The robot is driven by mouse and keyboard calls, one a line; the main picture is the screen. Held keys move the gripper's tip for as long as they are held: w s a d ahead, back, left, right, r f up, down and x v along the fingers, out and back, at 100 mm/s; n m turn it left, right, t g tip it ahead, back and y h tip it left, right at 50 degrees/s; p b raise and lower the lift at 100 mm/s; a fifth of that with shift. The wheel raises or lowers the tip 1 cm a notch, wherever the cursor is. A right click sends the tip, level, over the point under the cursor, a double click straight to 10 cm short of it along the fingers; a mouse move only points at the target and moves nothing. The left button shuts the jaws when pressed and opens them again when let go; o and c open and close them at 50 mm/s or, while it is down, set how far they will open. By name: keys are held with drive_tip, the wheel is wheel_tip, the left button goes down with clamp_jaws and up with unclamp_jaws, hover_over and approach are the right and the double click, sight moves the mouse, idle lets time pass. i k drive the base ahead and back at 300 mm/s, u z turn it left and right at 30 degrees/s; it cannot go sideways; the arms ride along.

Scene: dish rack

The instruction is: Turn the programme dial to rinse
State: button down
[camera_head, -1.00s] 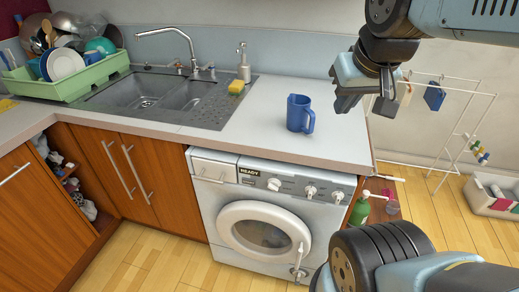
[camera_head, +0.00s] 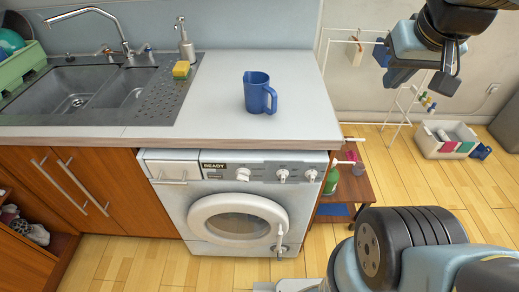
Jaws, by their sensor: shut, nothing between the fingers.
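The programme dial is on the washing machine (camera_head: 170,212) under the counter. Its control panel has three white knobs: a left knob (camera_head: 243,174), a middle knob (camera_head: 283,175) and a right knob (camera_head: 311,175). Which one is the programme dial, and its marks, are too small to tell. The display (camera_head: 214,166) reads READY. The round door (camera_head: 236,221) is closed. My gripper (camera_head: 420,82) is at the upper right, above and right of the counter, well apart from the knobs. Its fingers point down and look shut, with nothing held.
A blue jug (camera_head: 257,93) stands on the counter (camera_head: 216,100) above the machine. A sponge (camera_head: 181,69) and soap dispenser (camera_head: 185,42) are by the sink (camera_head: 72,88). A small cart (camera_head: 350,190) stands right of the machine. A drying rack (camera_head: 397,110) stands behind my gripper.

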sight(242, 174)
drive_tip(key=z, duration=1.1)
drive_tip(key=k, duration=2.15)
drive_tip(key=u, duration=1.15)
drive_tip(key=i, duration=1)
drive_tip(key=z, duration=0.05)
